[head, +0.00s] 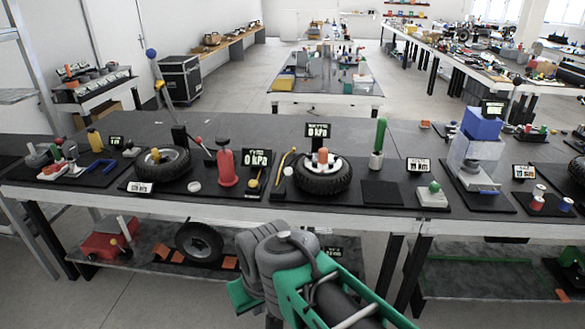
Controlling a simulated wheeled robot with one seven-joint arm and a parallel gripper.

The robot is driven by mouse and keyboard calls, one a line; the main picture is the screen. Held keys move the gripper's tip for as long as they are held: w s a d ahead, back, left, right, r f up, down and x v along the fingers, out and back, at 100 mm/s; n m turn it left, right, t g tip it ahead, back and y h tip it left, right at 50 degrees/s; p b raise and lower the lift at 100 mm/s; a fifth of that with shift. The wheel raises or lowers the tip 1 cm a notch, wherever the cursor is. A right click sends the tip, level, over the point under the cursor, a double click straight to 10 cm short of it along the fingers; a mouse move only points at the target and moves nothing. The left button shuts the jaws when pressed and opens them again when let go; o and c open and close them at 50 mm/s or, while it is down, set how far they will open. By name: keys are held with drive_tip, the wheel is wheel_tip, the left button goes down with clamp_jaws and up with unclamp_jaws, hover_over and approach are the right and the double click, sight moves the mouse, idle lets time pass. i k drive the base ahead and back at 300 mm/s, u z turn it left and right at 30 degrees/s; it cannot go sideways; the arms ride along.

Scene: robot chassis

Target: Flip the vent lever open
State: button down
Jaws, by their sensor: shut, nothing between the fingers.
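I cannot make out for certain which part is the vent lever. A red pump-like bottle (227,165) stands upright on the bench, left of a red display (257,158) reading 0 kPa. A small yellow ball (253,183) sits just below that display. A black tyre with a white rim (323,178) lies flat to the right, under a black display (317,131) also reading 0 kPa. A thin yellow hose-like piece (284,169) is between them. My arm comes in at the bottom, in front of the bench and apart from these things. My gripper's fingers do not show.
Another tyre (163,161) with a yellow part lies to the left. A green cylinder (379,140) stands right of the white-rimmed tyre, and a clear, blue-topped rig (478,145) farther right. A lower shelf (150,262) holds a wheel and red items.

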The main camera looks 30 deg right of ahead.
sight(288, 171)
drive_tip(key=z, duration=0.25)
drive_tip(key=i, duration=0.8)
drive_tip(key=u, duration=0.7)
drive_tip(key=i, duration=0.5)
drive_tip(key=u, duration=0.45)
